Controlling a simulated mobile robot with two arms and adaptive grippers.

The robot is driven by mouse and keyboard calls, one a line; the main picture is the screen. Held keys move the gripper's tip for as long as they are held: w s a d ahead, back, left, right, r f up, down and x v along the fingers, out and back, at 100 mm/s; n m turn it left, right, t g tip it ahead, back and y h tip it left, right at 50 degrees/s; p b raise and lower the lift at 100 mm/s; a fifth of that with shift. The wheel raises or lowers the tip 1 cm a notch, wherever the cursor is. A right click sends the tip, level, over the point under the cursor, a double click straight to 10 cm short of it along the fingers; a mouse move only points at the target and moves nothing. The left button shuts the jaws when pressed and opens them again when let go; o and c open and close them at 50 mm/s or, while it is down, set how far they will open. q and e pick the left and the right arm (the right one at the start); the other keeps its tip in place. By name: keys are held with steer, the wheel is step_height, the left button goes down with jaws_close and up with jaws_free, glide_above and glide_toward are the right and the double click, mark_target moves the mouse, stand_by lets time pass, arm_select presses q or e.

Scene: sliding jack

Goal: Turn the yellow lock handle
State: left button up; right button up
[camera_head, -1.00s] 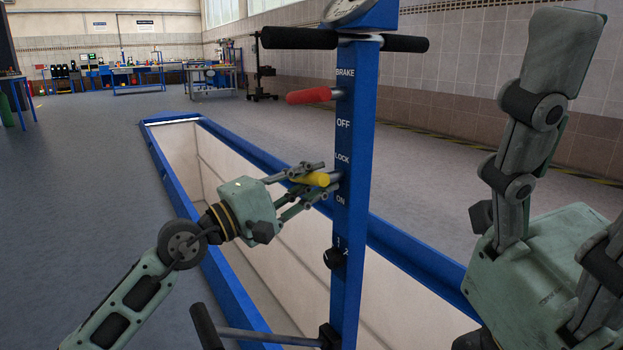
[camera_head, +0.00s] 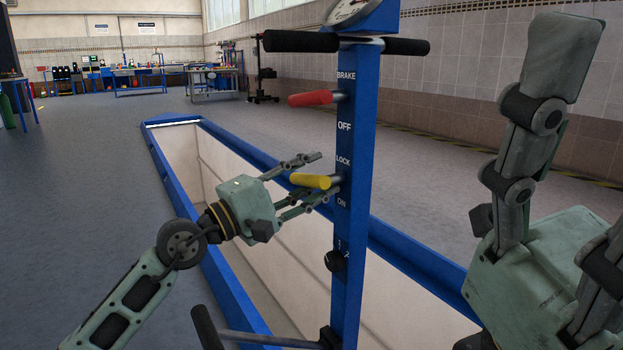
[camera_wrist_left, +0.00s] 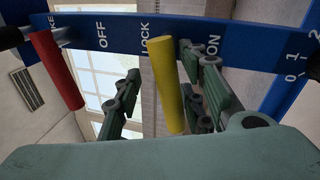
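The yellow lock handle (camera_head: 311,181) sticks out to the left from the blue column (camera_head: 354,130), between the LOCK and ON labels. My left gripper (camera_head: 310,178) has its fingers spread around the handle, one finger above it and the others below. In the left wrist view the yellow handle (camera_wrist_left: 167,85) lies between the open fingers, close to the right-hand fingers and with a gap to the left-hand one.
A red brake handle (camera_head: 311,97) sticks out above, near the BRAKE label. Black grips (camera_head: 300,40) top the column, under a gauge. A lower bar with a black grip (camera_head: 206,327) and a black knob (camera_head: 335,260) sit below. A blue-edged pit (camera_head: 178,180) lies behind.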

arm_select(q)
steer(key=shift+f, duration=0.2)
steer(key=shift+s+a+f, duration=0.1)
steer(key=shift+s+a, duration=0.1)
steer(key=shift+a, duration=0.1)
steer(key=v, duration=1.1)
steer(key=shift+s+a, duration=0.15)
steer(key=shift+a, duration=0.05)
